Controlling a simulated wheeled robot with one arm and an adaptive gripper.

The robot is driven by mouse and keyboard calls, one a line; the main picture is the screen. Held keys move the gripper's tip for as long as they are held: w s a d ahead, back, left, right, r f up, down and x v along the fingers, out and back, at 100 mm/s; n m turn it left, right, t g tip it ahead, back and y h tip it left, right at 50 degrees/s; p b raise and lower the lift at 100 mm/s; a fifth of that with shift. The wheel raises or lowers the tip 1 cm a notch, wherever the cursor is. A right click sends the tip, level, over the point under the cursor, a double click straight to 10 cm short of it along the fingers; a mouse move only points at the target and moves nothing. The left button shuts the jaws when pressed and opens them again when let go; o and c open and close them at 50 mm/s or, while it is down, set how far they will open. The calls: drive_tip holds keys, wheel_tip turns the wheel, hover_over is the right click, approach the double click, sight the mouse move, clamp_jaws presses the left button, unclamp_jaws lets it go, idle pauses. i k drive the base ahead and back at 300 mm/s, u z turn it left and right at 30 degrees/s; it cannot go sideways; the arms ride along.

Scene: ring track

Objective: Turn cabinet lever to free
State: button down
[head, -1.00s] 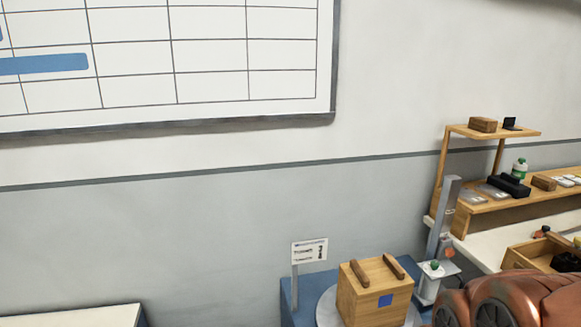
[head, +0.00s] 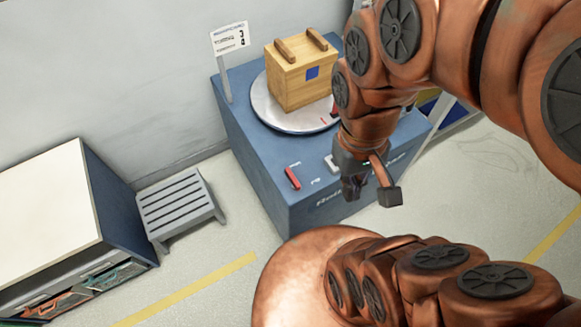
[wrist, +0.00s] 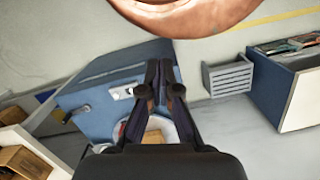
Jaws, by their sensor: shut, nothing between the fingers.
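The blue cabinet (head: 250,150) carries a round white turntable (head: 275,115) with a wooden box (head: 300,82) on it. A red lever-like handle (head: 292,177) sits on its top near the front edge, beside small white labels I cannot read. A pale switch-like part (head: 331,163) is to its right, and a pale part (wrist: 122,91) also shows in the wrist view. My gripper (head: 351,190) is shut and empty, pointing down near the cabinet's front edge, right of the red handle and apart from it. In the wrist view my gripper (wrist: 160,68) hides part of the cabinet top.
A grey slatted stool (head: 178,205) stands left of the cabinet. Farther left is a unit with a white top (head: 50,205). A sign (head: 229,40) stands at the cabinet's back left corner. The floor in front is clear, with yellow lines.

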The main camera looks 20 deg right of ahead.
sight(295, 186)
drive_tip(key=z, duration=1.4)
drive_tip(key=k, duration=1)
drive_tip(key=u, duration=1.85)
drive_tip(key=i, duration=0.5)
drive_tip(key=u, duration=0.05)
